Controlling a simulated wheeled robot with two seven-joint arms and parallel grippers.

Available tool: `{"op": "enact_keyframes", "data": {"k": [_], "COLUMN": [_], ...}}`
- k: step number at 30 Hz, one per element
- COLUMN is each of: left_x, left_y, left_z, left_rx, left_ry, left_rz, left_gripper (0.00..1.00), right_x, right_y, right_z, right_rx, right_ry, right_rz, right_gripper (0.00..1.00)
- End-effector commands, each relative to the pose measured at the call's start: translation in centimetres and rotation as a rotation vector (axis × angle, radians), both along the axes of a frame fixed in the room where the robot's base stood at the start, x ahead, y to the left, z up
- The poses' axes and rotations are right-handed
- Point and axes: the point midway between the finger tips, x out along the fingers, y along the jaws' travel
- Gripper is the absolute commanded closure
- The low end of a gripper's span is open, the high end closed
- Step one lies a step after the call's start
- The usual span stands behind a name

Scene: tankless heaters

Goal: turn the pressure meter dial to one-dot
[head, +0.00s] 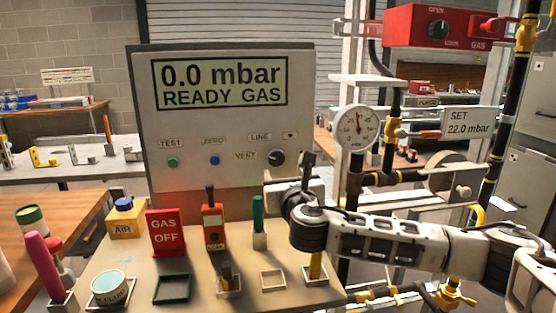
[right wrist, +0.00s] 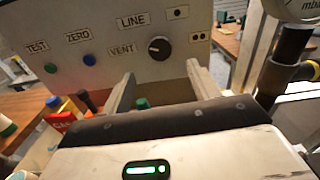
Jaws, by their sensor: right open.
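The pressure meter (head: 222,125) is a grey panel whose screen reads "0.0 mbar READY GAS". Its dial (head: 277,157) is a black round knob at the panel's lower right, with LINE, VENT and dot labels around it. In the right wrist view the dial (right wrist: 159,48) has a pale mark that seems to face left, toward VENT. The one-dot label (right wrist: 177,13) is up and right of it; the two-dot label (right wrist: 200,36) is at right. My right gripper (head: 290,172) is open and empty, its fingers apart in front of and below the dial. My left gripper is out of view.
A bench (head: 205,290) below the panel holds a red GAS OFF sign (head: 166,232), an orange tester (head: 213,228), an AIR block (head: 124,219) and a flux tin (head: 109,285). A round gauge (head: 357,128) and pipes stand right of the panel.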

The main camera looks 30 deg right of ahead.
Motion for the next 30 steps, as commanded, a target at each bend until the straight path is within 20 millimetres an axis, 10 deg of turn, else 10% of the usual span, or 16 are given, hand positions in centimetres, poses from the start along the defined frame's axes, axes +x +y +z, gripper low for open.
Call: {"op": "enact_keyframes", "data": {"k": [12,27,30], "left_x": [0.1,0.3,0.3], "left_y": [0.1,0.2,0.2], "left_z": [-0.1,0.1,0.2], "left_rx": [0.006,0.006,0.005], "left_ry": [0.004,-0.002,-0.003], "left_rz": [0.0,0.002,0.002], "left_gripper": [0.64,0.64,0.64], "right_x": [7.6,9.0,9.0], "right_y": [-2.1,-2.6,-2.6], "right_z": [0.1,0.0,0.0], "right_rx": [0.003,0.003,0.003], "right_ry": [-0.001,0.0,0.0], "right_rz": [0.0,0.002,0.002], "right_gripper": [0.39,0.39,0.64]}}
